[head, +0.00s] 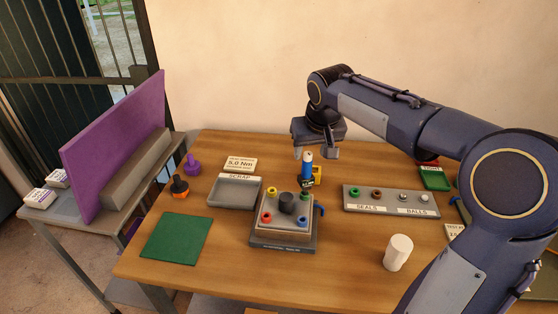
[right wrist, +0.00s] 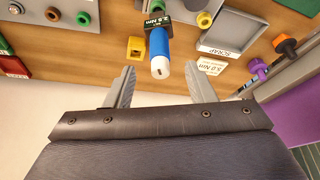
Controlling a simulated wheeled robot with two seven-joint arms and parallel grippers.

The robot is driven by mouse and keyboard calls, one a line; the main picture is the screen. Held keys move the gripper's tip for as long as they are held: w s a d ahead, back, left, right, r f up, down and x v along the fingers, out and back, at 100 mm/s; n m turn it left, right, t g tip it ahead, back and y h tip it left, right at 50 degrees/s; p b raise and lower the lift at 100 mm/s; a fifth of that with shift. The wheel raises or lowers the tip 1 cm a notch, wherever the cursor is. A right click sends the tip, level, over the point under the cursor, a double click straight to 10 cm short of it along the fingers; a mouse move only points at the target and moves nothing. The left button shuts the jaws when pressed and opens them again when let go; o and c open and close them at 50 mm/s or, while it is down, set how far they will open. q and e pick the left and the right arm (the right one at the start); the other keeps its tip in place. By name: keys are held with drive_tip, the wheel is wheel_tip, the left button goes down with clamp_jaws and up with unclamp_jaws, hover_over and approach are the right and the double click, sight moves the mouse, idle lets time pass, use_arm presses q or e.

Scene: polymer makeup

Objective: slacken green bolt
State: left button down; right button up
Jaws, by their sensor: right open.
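The green bolt (head: 304,196) is at the back right corner of the grey block fixture (head: 285,232). A blue driver (head: 307,166) with a pale cap stands upright just above it in the head view. I cannot tell whether its lower end touches the bolt. My right gripper (head: 317,150) is above the driver, open and empty. In the right wrist view the driver (right wrist: 159,48), with a black 2.0 Nm label, lies beyond and between the spread fingers of this gripper (right wrist: 161,72), apart from both. My left gripper is out of view.
A yellow bracket (head: 317,175) is beside the driver. A seals and balls tray (head: 390,210) and a white cup (head: 398,253) are to the right. A scrap tray (head: 234,194), orange and purple knobbed tools and a green mat (head: 175,238) are to the left.

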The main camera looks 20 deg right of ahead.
sight(308, 160)
drive_tip(key=shift+w+f, duration=0.15)
drive_tip(key=shift+f, duration=0.3)
drive_tip(key=x, duration=0.7)
drive_tip(key=shift+p, duration=0.3)
